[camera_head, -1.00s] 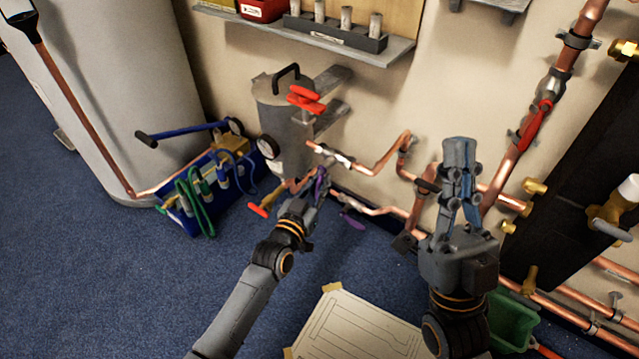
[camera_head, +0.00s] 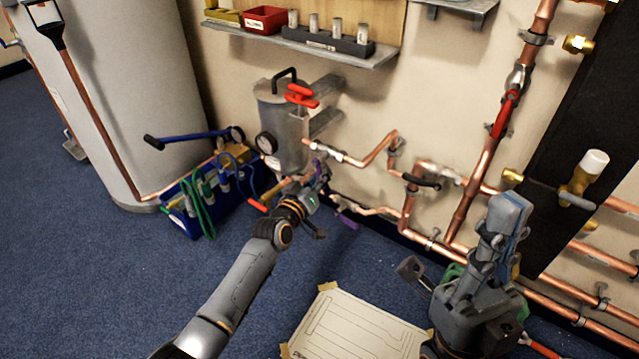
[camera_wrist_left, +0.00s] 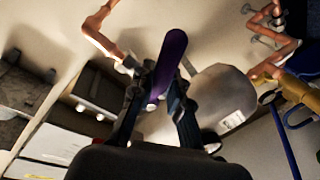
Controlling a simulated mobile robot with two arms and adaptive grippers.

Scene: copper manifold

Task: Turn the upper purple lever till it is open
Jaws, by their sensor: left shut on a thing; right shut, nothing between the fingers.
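The upper purple lever (camera_wrist_left: 168,62) stands between the fingers of my left gripper (camera_wrist_left: 158,100) in the left wrist view, pointing away from the palm. In the head view my left gripper (camera_head: 318,182) is shut on this lever at the copper pipe below the grey tank, and mostly hides it. A second, lower purple lever (camera_head: 347,217) shows just right of and below that gripper, apart from it. My right gripper (camera_head: 508,215) is shut and empty, pointing up at the right, away from both levers.
The grey tank (camera_head: 283,140) with a gauge and red handle stands behind my left gripper. A blue tool tote (camera_head: 190,222) sits to its left. Copper pipes (camera_head: 480,187) run along the wall behind my right gripper. A drawing sheet (camera_head: 350,325) lies on the blue floor.

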